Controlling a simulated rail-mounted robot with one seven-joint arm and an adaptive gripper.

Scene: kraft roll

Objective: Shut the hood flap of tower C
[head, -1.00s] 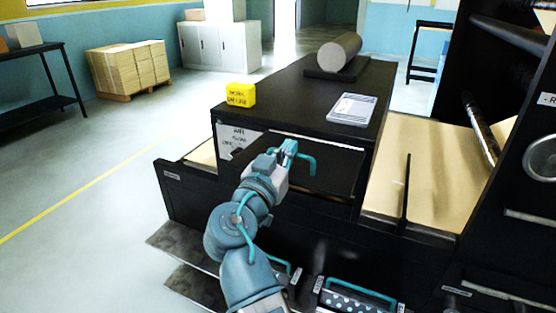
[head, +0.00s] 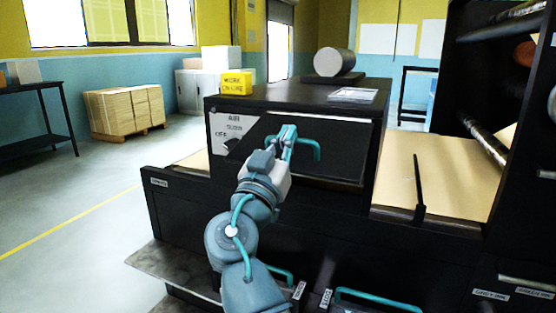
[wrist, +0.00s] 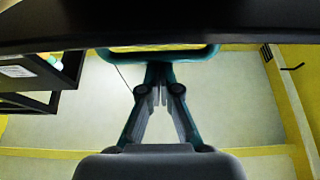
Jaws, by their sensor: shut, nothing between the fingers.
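The hood flap (head: 342,153) is a dark panel on the front of the black tower housing (head: 290,99), with a teal handle (head: 316,150). The flap appears to stand out at a slant from the housing; its exact angle is hard to tell. My gripper (head: 287,130) is at the handle's left side in the head view, its fingers shut and empty. In the wrist view my gripper (wrist: 160,92) points toward the teal handle (wrist: 150,54) below a dark edge. I cannot tell whether the fingertips touch the handle or flap. No tower letter is readable.
A yellow sign block (head: 236,84), a pale tablet-like panel (head: 353,95) and a grey roll (head: 334,62) sit on the housing. Brown kraft web (head: 440,175) runs at right. Another teal handle (head: 375,299) lies low in front. Open floor (head: 80,215) is at left.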

